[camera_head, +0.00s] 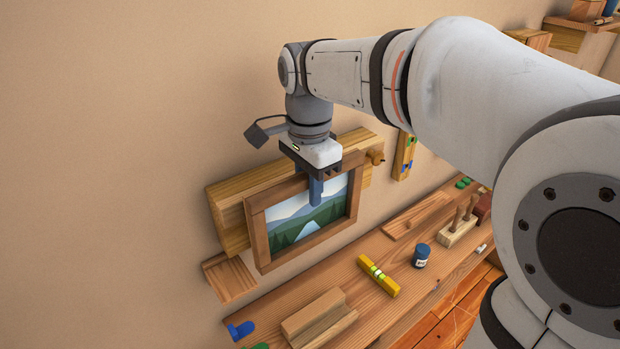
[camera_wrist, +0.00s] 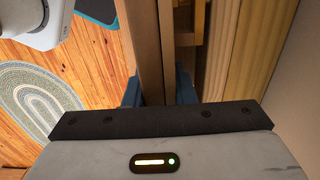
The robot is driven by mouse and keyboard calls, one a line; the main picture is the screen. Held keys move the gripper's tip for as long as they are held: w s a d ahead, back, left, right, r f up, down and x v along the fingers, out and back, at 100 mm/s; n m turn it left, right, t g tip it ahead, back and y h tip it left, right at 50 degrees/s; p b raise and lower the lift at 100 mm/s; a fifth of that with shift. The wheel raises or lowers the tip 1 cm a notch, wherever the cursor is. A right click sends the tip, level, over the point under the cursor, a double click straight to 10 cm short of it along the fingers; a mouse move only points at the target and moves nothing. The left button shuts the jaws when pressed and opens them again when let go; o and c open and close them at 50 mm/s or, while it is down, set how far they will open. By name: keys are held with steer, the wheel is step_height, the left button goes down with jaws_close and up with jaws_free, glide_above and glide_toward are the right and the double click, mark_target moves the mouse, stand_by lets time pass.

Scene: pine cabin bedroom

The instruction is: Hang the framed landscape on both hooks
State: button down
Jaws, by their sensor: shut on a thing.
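The framed landscape (camera_head: 262,238), a brown wooden frame around a mountain and lake picture, hangs upright from my gripper (camera_head: 315,190) in front of the wooden wall board (camera_head: 232,207). My gripper is shut on the frame's top bar, with one blue finger over the picture side. In the wrist view the frame's bar (camera_wrist: 150,45) runs between the blue fingertips (camera_wrist: 158,90), and the board (camera_wrist: 238,50) lies to its right with a narrow gap. A rounded wooden peg (camera_head: 376,157) shows at the board's right end. The hooks are not identifiable; the frame covers much of the board.
Below is a wooden bench (camera_head: 345,268) with a yellow level (camera_head: 378,276), a blue jar (camera_head: 421,256), a grooved wooden block (camera_head: 318,318) and a tool block (camera_head: 458,233). A small wooden ledge (camera_head: 230,278) sits just below the frame's left side.

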steer(key=shift+f, duration=0.15)
stand_by(0.5)
steer(key=c, duration=1.1)
jaws_free()
step_height(320, 180, up, 8)
steer(key=shift+f, duration=0.1)
steer(key=shift+s, duration=0.15)
